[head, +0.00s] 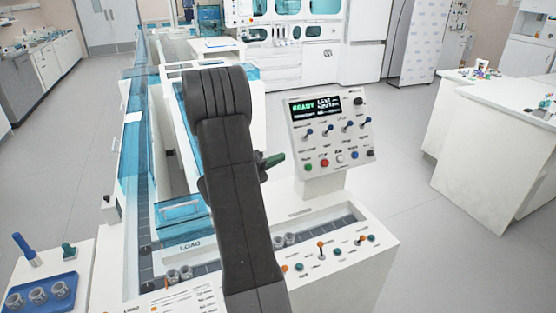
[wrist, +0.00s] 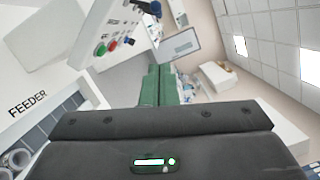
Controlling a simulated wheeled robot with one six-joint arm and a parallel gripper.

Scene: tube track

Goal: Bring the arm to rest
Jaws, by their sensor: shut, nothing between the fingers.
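My dark grey arm rises through the middle of the head view and hides part of the machine behind it. My gripper (head: 274,160) shows only as a green tip just right of the arm, in front of the control panel's left side. In the wrist view my gripper (wrist: 159,84) has its two green fingers side by side, shut and empty. The control panel (head: 332,135) stands upright with a lit READY screen, switches and coloured buttons. In the wrist view the panel (wrist: 118,25) is tilted at upper left, apart from the fingers.
The white tube track machine (head: 345,262) with blue covers fills the centre. A blue tray (head: 42,293) with several tubes sits at lower left. A white table (head: 478,160) stands at right. Floor (head: 400,190) is clear between table and machine. A FEEDER label (wrist: 28,104) shows in the wrist view.

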